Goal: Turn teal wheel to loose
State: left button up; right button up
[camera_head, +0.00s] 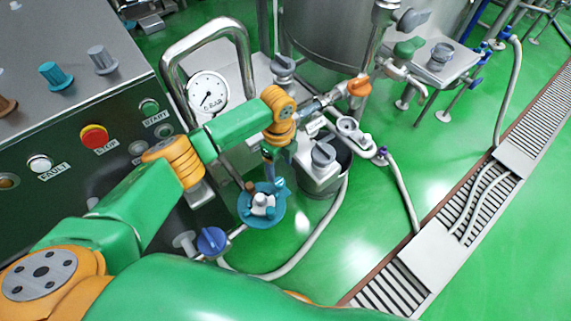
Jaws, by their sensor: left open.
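The teal wheel (246,211) is a round handwheel with a pale hub in its middle, low down beside the control cabinet. My left arm comes in from the left and reaches over it. My left gripper (264,184) points down just above the wheel, its jaws open around no visible object. The gripper covers part of the wheel's far side. I cannot tell whether the fingertips touch the wheel. My right gripper is not in view.
A blue knob (212,240) is close to the wheel at lower left. A pressure gauge (207,92) and bent steel rail (205,33) stand behind my arm. The control panel (95,140) fills the left. Hoses and an orange valve handle (358,86) are to the right.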

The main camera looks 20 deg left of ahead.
aim_at(279, 182)
pick_arm(q)
jog(key=f, duration=0.1)
jog(key=s+f, duration=0.1)
jog(key=f, duration=0.2)
jog(key=shift+s+f+b, duration=0.25)
jog(key=shift+s+b, duration=0.1)
jog(key=shift+w+f, duration=0.3)
jog(key=shift+f, duration=0.2)
jog(key=shift+r, duration=0.1)
jog(key=c, duration=0.4)
grip_shut()
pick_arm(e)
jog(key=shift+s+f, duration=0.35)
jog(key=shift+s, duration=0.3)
